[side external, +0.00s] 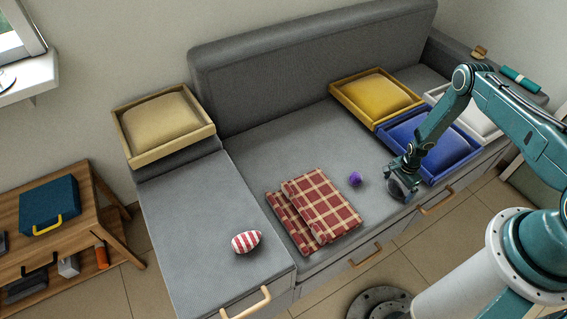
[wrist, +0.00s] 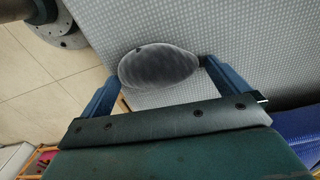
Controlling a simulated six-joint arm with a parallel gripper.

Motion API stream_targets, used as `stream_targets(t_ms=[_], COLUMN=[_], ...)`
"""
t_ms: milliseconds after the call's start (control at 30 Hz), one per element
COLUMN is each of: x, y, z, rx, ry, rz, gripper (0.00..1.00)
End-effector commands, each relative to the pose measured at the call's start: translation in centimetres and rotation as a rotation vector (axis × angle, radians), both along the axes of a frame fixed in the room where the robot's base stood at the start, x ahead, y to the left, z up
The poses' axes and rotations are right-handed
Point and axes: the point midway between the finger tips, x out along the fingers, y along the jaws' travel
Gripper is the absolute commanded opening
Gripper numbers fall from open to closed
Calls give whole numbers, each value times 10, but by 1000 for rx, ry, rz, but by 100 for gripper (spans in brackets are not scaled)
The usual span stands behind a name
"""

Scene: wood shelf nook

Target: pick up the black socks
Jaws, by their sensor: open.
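The black socks show as a dark grey, rounded bundle (wrist: 158,68) in the wrist view, resting on the grey sofa seat close to its front edge. In the side external view the bundle (side external: 401,190) is partly hidden under my gripper (side external: 402,177). My gripper (wrist: 160,76) is open in the wrist view, with one blue finger to the left of the bundle and one to its right. The right fingertip looks very near the bundle; I cannot tell whether it touches.
A purple ball (side external: 355,179) and a folded plaid blanket (side external: 320,204) lie left of my gripper. A striped bundle (side external: 246,241) is farther left. Blue (side external: 428,145), yellow (side external: 376,96) and white (side external: 470,112) trays stand behind; a tan tray (side external: 163,124) is far left.

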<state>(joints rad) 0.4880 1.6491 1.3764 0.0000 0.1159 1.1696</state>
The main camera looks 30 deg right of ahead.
Motion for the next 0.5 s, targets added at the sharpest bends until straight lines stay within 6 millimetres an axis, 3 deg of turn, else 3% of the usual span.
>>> stream_targets(t_ms=[133, 367, 500], x=[0, 0, 0], y=[0, 0, 0], z=[0, 0, 0], rx=[0, 0, 0], ry=[0, 0, 0], rz=[0, 0, 0], gripper=[98, 55, 55])
